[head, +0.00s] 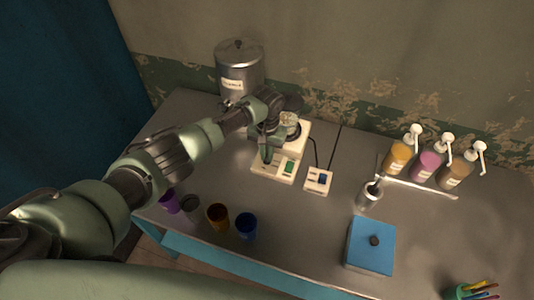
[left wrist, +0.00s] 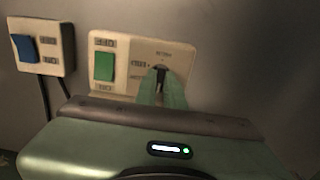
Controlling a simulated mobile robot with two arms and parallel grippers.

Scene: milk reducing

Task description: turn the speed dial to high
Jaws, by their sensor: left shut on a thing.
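A cream-coloured appliance (head: 295,140) stands on the metal table in the head view, with a green switch (head: 289,166) on its front base. In the left wrist view its front panel (left wrist: 127,44) shows the green switch (left wrist: 104,67) and, to the right, a dark speed dial (left wrist: 161,69) with small lettering around it. My left gripper (head: 267,153) reaches the left part of that base. In the left wrist view its green fingers (left wrist: 163,92) are shut on the dial and hide most of it. The dial's exact setting is hard to read. My right gripper is out of view.
A small box with a blue switch (head: 318,180) sits right of the appliance, with a cable. A metal canister (head: 239,70) stands behind. Coloured cups (head: 246,226) line the front edge. Pump bottles (head: 427,163), a metal cup (head: 369,194) and a blue box (head: 370,247) are right.

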